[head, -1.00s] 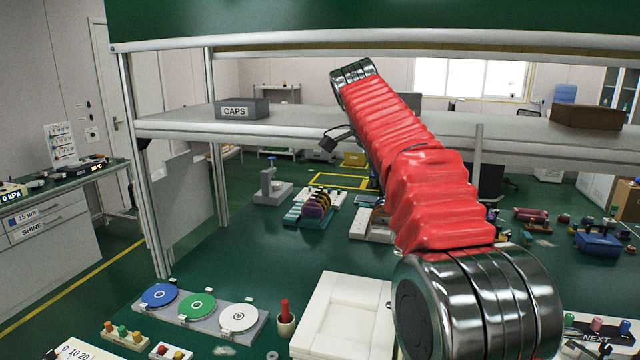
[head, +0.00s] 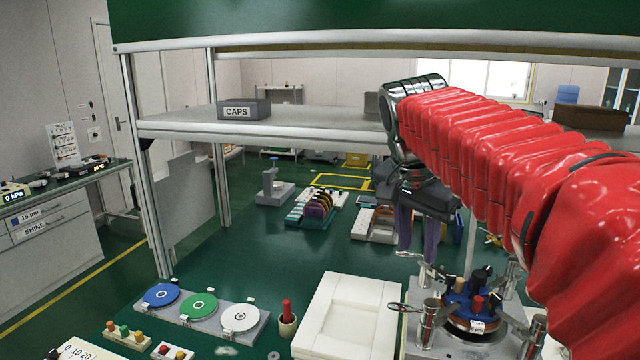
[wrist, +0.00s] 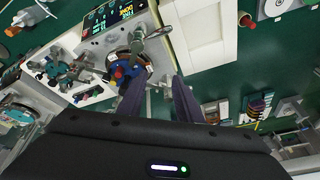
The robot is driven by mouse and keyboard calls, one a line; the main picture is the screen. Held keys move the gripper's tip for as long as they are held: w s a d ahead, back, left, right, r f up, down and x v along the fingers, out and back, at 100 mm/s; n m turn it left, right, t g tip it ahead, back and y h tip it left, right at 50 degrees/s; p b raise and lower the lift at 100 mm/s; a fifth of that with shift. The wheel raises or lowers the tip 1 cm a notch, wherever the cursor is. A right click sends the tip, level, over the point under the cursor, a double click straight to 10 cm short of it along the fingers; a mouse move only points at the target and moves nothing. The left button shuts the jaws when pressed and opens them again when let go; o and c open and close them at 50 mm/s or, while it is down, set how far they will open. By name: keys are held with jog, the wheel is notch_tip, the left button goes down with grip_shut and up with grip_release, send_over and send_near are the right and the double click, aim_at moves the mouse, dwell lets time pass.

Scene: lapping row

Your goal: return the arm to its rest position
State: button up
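My arm, in its red sleeve, reaches in from the right of the head view and bends down at its far end. My gripper (head: 417,252) hangs below that bend, fingers pointing down, under the shelf level and above the green bench. In the wrist view my gripper (wrist: 158,78) shows two dark purple fingers spread apart with nothing between them. It is open and empty. In the head view the lapping machine (head: 468,318), with its blue and orange top, stands in front of and below the fingers. Part of the bench is hidden behind my arm.
A white tray (head: 345,315) lies left of the machine. A rack with blue, green and white discs (head: 198,306) is further left. The shelf (head: 300,130) carries a grey CAPS box (head: 243,110) and crosses behind my arm. The bench middle at left is clear.

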jog(key=s+a+f+n+t+y, duration=0.1)
jog(key=s+f+n+t+y, duration=0.1)
jog(key=s+f+n, duration=0.7)
jog(key=s+f, duration=0.8)
jog(key=s, duration=0.3)
jog(key=shift+s+f+n, duration=0.3)
jog(key=shift+f, duration=0.05)
